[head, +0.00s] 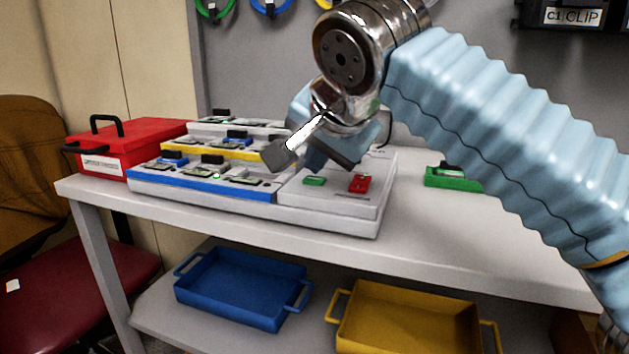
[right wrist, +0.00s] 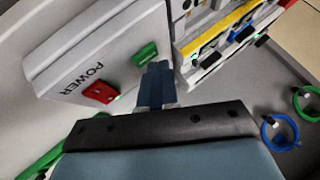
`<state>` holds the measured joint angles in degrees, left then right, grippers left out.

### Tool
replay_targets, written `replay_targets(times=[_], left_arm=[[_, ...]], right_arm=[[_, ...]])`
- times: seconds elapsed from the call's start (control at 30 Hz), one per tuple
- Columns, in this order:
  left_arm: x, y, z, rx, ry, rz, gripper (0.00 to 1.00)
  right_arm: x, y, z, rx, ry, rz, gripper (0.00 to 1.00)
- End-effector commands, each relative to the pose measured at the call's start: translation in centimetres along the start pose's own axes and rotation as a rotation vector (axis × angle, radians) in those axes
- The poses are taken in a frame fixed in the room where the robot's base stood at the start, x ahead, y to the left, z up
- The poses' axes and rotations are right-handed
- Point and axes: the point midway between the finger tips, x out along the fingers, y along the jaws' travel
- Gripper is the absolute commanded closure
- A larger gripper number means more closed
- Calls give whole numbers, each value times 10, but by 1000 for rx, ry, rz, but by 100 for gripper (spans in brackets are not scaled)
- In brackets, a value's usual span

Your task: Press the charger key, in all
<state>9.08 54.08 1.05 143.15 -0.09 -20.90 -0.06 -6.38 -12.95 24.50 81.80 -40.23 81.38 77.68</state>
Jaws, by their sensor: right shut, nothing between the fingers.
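The charger is a stepped grey unit (head: 330,215) on the table, with a green key (head: 314,181) and a red key (head: 359,184) on its low right-hand panel. In the right wrist view the green key (right wrist: 144,54) and red key (right wrist: 99,92) show, with the word POWER beside the red one. My right gripper (head: 316,160) is above this panel, shut and empty. In the right wrist view its fingertips (right wrist: 157,72) are close beside the green key; I cannot tell whether they touch it. My left gripper is out of view.
Blue, yellow and grey rows of slots (head: 205,178) rise left of the keys. A red box (head: 112,145) stands at the table's left end, and a green item (head: 450,178) lies right. Blue (head: 240,290) and yellow (head: 405,325) trays are on the lower shelf.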

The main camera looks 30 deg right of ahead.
Motion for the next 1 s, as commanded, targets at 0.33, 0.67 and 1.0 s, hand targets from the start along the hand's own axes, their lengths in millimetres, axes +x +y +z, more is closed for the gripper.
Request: replay_targets(times=[0.33, 0.67, 1.0], left_arm=[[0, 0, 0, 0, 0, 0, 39], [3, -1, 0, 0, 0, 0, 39], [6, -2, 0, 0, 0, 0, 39]], right_arm=[[0, 0, 0, 0, 0, 0, 100], [3, 2, 2, 0, 0, 0, 100], [5, 4, 4, 0, 0, 0, 100]])
